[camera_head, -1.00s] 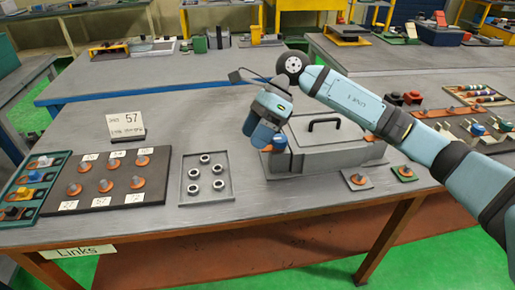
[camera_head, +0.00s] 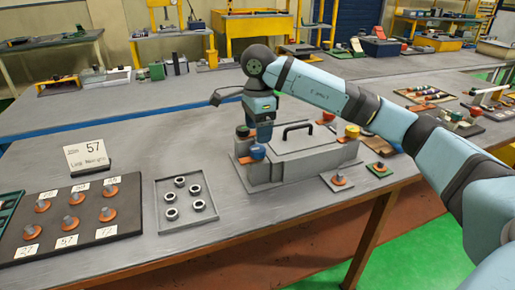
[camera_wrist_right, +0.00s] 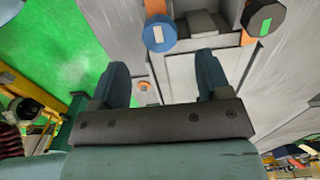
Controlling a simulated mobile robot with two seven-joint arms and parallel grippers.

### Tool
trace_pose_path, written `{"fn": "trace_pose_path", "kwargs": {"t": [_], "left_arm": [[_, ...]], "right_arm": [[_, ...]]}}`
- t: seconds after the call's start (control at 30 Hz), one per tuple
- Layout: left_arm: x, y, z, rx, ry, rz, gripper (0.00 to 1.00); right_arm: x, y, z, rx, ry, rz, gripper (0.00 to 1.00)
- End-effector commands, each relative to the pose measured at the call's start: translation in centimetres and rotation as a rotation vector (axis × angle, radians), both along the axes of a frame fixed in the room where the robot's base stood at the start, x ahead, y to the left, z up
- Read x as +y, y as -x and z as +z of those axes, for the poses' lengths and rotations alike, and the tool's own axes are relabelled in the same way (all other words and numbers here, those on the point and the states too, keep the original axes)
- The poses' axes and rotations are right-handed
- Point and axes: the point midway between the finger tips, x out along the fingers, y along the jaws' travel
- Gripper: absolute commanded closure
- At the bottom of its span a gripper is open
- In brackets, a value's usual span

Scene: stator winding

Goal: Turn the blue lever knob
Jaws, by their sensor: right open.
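The blue lever knob (camera_head: 257,152) sits at the front left corner of a grey box fixture (camera_head: 300,158) with a black handle. In the right wrist view the blue knob (camera_wrist_right: 159,37) has a pale mark and an orange lever. My right gripper (camera_head: 263,133) points down just above and behind it, partly hiding the fixture's left side. In the wrist view my right gripper (camera_wrist_right: 161,66) is open, its two fingers apart with nothing between them. The blue knob shows beyond the fingertips, between their lines; whether they touch is not clear. My left gripper is out of view.
A dark knob with a green mark (camera_wrist_right: 264,17) stands close to the blue one. A yellow knob (camera_head: 352,131) is on the fixture's right. A tray of metal rings (camera_head: 158,215) and a dark board with orange-based pegs (camera_head: 130,222) lie left.

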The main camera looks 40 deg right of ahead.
Motion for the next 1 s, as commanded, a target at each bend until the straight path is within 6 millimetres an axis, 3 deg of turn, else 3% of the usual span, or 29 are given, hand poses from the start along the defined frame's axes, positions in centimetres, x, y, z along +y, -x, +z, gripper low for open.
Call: {"fn": "trace_pose_path", "kwargs": {"t": [0.1, 0.3, 0.7, 0.77, 0.9, 1.0], "left_arm": [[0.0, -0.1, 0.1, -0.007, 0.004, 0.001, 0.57], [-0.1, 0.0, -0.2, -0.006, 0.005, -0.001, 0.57], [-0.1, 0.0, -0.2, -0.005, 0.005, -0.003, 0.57], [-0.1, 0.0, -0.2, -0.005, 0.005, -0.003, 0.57], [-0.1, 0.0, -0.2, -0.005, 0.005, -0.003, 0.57], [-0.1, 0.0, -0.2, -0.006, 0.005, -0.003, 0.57]], "right_arm": [[0.0, 0.1, -2.5, 0.003, -0.001, 0.0, 0.29], [0.0, 0.0, -5.0, 0.002, 0.0, 0.0, 0.29], [0.0, 0.0, -5.7, 0.0, -0.001, 0.0, 0.29], [0.0, 0.0, -5.7, 0.0, -0.001, 0.0, 0.41], [0.0, 0.0, -5.7, 0.0, -0.001, 0.0, 0.73], [0.0, 0.0, -5.7, 0.001, -0.001, 0.0, 0.77]]}}
